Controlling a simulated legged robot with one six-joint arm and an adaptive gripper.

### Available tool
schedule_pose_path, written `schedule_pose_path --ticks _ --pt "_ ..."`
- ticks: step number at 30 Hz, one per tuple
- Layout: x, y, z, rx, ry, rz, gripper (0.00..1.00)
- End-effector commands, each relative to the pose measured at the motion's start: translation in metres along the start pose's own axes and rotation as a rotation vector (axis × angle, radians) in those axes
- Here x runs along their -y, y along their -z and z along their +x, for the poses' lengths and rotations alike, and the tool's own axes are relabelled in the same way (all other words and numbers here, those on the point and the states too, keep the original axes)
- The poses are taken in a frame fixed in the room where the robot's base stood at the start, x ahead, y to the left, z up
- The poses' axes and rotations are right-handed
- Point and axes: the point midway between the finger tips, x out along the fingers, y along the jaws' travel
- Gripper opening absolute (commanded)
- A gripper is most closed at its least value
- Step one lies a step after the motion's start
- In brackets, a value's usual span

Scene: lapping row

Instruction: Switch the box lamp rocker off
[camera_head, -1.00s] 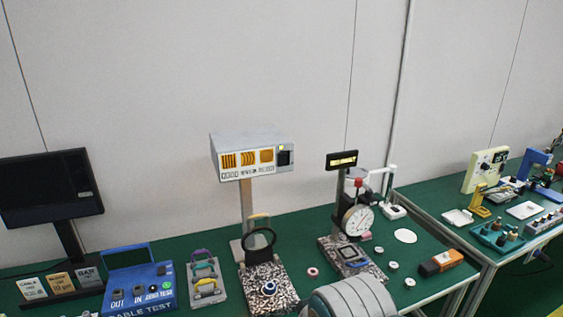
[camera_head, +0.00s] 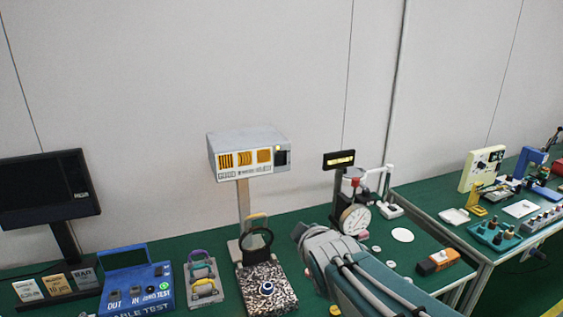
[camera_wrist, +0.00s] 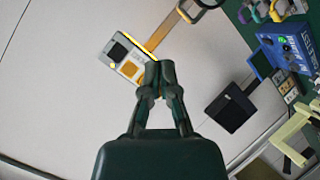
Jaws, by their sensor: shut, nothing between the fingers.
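The box lamp (camera_head: 228,143) is a pale grey box on an upright post, with orange-lit panels on its front. Its dark rocker (camera_head: 282,157) is at the right end of the front face, with a small yellow light by its upper edge. In the wrist view the box lamp (camera_wrist: 134,72) appears tilted, and the black rocker (camera_wrist: 117,51) shows up and left of the fingertips. My gripper (camera_wrist: 160,68) is shut and empty, its tips overlapping the edge of the lamp front in that view. Whether they touch it cannot be told.
Below the lamp, a ring-shaped magnifier (camera_head: 257,243) stands on a speckled block (camera_head: 262,290). A dial gauge stand (camera_head: 354,219) is to the right, close to my arm. A dark monitor (camera_head: 45,188) and blue test box (camera_head: 138,285) are at left. The wall behind is bare.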

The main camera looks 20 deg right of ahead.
Motion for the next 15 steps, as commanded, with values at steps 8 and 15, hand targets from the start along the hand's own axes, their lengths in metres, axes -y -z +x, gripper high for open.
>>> schedule_pose_path --ticks 8,15 --pt "-0.038 0.014 0.038 -0.173 -0.187 -0.326 0.0" --pt "-0.06 0.024 0.058 -0.31 -0.357 -0.587 0.0"
